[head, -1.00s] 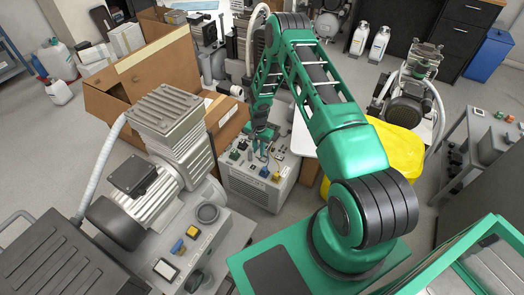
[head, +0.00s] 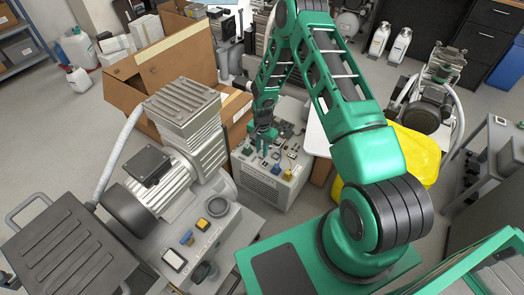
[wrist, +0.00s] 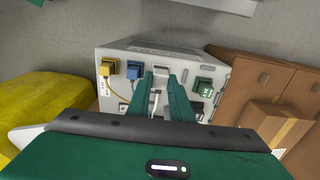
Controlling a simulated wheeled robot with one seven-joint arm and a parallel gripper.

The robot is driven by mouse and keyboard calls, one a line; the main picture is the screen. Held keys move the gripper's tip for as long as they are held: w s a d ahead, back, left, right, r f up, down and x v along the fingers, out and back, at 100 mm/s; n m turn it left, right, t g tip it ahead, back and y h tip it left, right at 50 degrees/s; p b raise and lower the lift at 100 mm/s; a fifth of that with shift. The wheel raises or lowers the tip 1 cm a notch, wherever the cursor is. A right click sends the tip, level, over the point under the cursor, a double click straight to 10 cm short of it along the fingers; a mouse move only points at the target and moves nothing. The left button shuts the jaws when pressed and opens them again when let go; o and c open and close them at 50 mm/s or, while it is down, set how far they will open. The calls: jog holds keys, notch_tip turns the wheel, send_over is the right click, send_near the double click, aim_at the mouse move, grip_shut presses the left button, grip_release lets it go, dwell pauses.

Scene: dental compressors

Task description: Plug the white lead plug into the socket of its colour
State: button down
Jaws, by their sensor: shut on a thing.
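My gripper (head: 264,148) is over the top of a grey box (head: 258,186) with coloured connectors, between my arm's base and the cardboard cartons. In the wrist view, my gripper's green fingers (wrist: 161,82) point at the panel of this box (wrist: 160,58). They are shut on the white lead plug, mostly hidden between them; a thin white piece (wrist: 154,100) shows there. A yellow connector (wrist: 108,68) and a blue connector (wrist: 134,70) are left of the fingers. I cannot make out a white socket.
A large compressor (head: 160,180) stands left of the box. An open cardboard carton (head: 165,75) is behind it. A yellow bag (head: 415,150) lies to the right, by a wheeled compressor (head: 428,105).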

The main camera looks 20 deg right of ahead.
jog(key=w+d, duration=0.1)
jog(key=w+d+f, duration=0.1)
jog(key=shift+w+d+f, duration=0.1)
jog(key=shift+w+d, duration=0.15)
jog(key=shift+d, duration=0.15)
jog(key=shift+f, duration=0.1)
jog(key=shift+f, duration=3.5)
jog(key=shift+f, duration=1.05)
jog(key=c, duration=1.2)
grip_release()
